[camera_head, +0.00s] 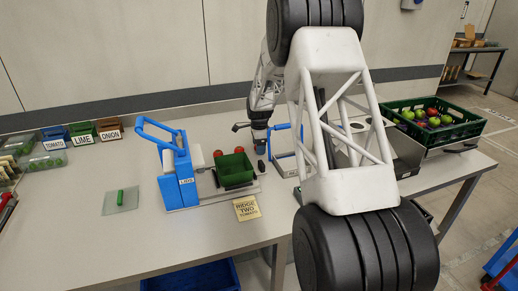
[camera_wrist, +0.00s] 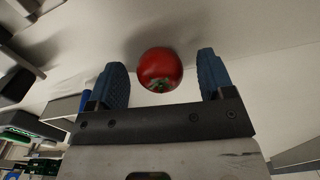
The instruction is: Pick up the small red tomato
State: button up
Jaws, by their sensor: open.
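A small red tomato (camera_wrist: 160,68) with a green stem end shows in the wrist view, between the two blue fingertips of my gripper (camera_wrist: 162,75). The fingers are open, with a visible gap on each side of the tomato. I cannot tell how far the tomato is from the fingers in depth. In the head view my gripper (camera_head: 260,138) points down over the table, right of the green bin (camera_head: 236,171).
A blue lever device (camera_head: 178,175) stands left of the green bin. A yellow note (camera_head: 247,208) lies in front. A green crate (camera_head: 465,126) of produce is at the right. Labelled boxes (camera_head: 83,132) stand at the back left. The table's left front is mostly clear.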

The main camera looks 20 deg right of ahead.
jog(key=shift+c, duration=0.2)
jog(key=c, duration=1)
jog(key=shift+o, duration=0.2)
jog(key=shift+r, duration=0.1)
jog(key=shift+r, duration=4.95)
jog(key=shift+s+a, duration=0.1)
jog(key=s+a+r, duration=0.2)
jog(key=s+a, duration=0.6)
jog(key=s+a+r, duration=0.2)
jog(key=s+a, duration=0.7)
jog(key=shift+s+a+r, duration=0.25)
jog(key=shift+a+r, duration=0.05)
jog(key=shift+r, duration=0.1)
